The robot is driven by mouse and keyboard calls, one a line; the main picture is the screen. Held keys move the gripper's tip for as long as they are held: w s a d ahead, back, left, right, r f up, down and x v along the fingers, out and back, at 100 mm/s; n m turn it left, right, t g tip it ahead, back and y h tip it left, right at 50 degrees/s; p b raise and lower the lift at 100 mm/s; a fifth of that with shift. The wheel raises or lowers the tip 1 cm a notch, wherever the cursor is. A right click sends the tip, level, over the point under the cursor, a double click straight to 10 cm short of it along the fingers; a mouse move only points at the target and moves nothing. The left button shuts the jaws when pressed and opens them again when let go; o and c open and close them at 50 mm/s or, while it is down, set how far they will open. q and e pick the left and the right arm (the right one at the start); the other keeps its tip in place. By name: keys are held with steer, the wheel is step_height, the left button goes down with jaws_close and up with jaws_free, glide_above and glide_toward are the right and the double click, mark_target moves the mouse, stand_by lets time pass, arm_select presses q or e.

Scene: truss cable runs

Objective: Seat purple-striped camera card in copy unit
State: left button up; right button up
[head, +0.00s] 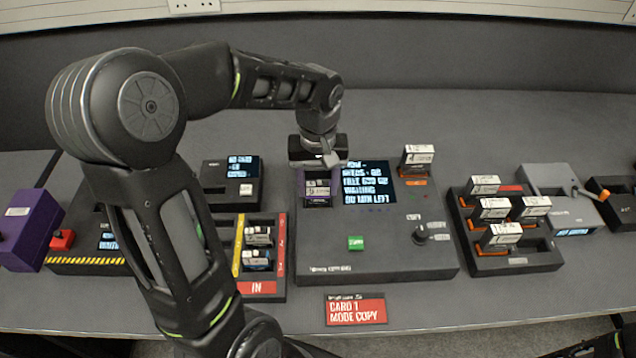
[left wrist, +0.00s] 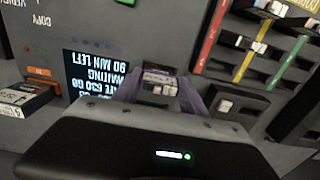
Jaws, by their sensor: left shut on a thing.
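The copy unit (head: 400,262) is a large dark box in the middle of the bench with a lit screen (head: 364,187), a green button and a knob. My left gripper (head: 318,166) is directly above this slot, pointing down, shut on the purple-striped camera card (head: 318,188). The card's pale label shows at the purple edges, and also in the left wrist view (left wrist: 160,82) beside the screen. The gripper hides its upper part, so I cannot tell how deep it sits. My right gripper is not in view.
A card (head: 417,158) stands in an orange slot at the unit's back right. A rack (head: 515,262) of several orange-based cards is to the right. The IN tray (head: 262,287) with cards is to the left. A red sign (head: 356,310) lies in front.

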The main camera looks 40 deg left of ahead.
arm_select(q)
steer(key=shift+f+b, duration=0.95)
steer(key=shift+f, duration=0.05)
stand_by(0.8)
steer(key=o, duration=1.8)
step_height(320, 180, up, 4)
steer(key=p, duration=0.3)
steer(key=shift+s+d+r+p, duration=0.1)
steer(key=shift+r+p, duration=0.15)
steer(key=shift+p, duration=0.05)
steer(key=shift+r+p, duration=1.35)
steer(key=shift+r, duration=0.4)
